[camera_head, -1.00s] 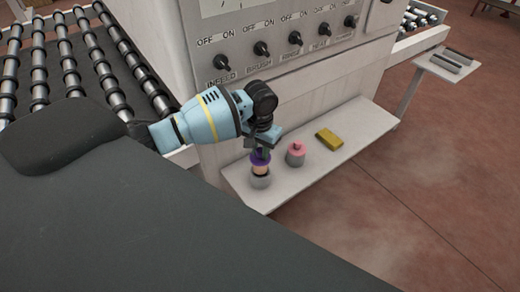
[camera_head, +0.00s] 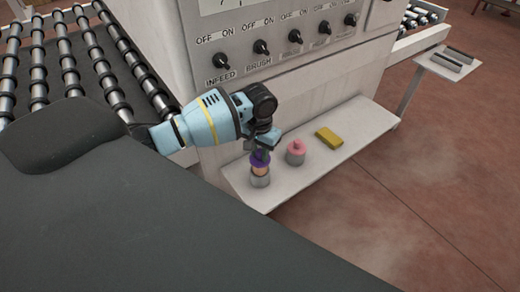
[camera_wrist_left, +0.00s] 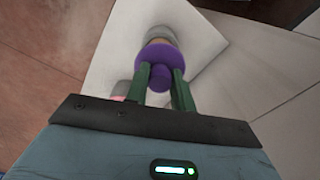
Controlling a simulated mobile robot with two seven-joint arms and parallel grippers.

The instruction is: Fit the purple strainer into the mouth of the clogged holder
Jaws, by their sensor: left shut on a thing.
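The purple strainer (camera_head: 260,159) is in my left gripper (camera_head: 262,153), near the front left of the white shelf. In the left wrist view the green fingers of the left gripper (camera_wrist_left: 161,77) close on the knob of the purple strainer (camera_wrist_left: 150,57), whose wide disc faces away. Below the strainer is a grey holder (camera_head: 260,181) with a tan upper part, also seen beyond the disc in the wrist view (camera_wrist_left: 161,33). The strainer is over the holder's top; I cannot tell whether it is seated in the mouth. My right gripper is not in view.
A grey holder with a pink top (camera_head: 296,153) stands just right on the shelf (camera_head: 350,128). A yellow block (camera_head: 328,138) lies farther right. The machine's switch panel (camera_head: 285,42) rises behind, and a roller conveyor (camera_head: 65,60) is at left.

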